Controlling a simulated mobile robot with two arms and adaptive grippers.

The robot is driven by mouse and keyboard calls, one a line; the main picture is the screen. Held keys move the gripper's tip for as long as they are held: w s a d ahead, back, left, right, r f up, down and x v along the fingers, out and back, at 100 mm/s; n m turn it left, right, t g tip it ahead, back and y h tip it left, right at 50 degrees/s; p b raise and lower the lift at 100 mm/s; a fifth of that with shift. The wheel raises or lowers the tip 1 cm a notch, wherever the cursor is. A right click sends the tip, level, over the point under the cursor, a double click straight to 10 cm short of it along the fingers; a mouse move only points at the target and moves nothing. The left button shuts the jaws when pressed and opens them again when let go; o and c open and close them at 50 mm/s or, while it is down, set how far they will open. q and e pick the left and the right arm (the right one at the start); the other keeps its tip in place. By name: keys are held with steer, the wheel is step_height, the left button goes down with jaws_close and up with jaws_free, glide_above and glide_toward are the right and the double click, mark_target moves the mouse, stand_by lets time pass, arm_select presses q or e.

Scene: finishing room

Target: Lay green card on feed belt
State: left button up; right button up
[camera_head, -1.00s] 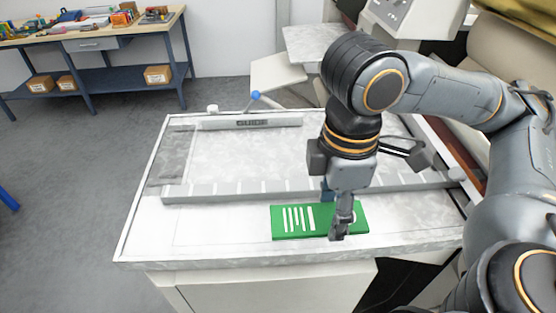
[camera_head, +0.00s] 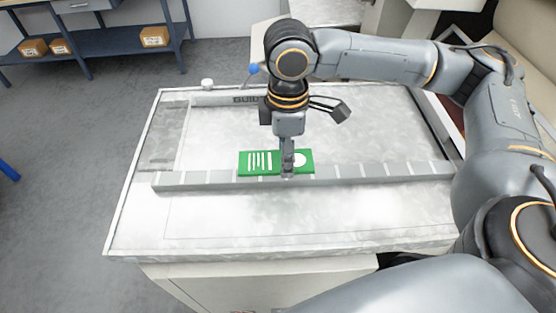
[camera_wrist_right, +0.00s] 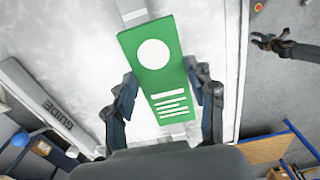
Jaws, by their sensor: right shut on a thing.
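The green card (camera_head: 262,161) has white lines at its left end and a white circle at its right end. In the right wrist view the card (camera_wrist_right: 155,65) sits between the fingers (camera_wrist_right: 160,78). The long grey strip with light cross marks (camera_head: 390,171), apparently the feed belt, runs across the machine top. The card overlaps the strip's back edge in the head view; its height above it is unclear. My left gripper (camera_wrist_right: 270,44) shows small in the right wrist view, away from the card.
A guide bar (camera_head: 225,99) lies along the back of the white machine top (camera_head: 300,225). A blue-knobbed lever (camera_head: 253,69) stands near it. The top in front of the strip is clear. A blue workbench with boxes (camera_head: 155,37) stands at the back left.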

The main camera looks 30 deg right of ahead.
mark_target(279, 154)
steer(key=shift+w+a+f, duration=0.15)
steer(key=shift+w+f, duration=0.85)
steer(key=shift+f, duration=0.25)
steer(key=shift+w+f, duration=0.15)
steer(key=shift+f, duration=1.5)
steer(key=shift+f+p, duration=0.1)
steer(key=shift+p, duration=0.2)
steer(key=o, duration=0.9)
step_height(279, 154, up, 12)
steer(key=shift+r+b, duration=0.15)
steer(key=shift+b, duration=0.25)
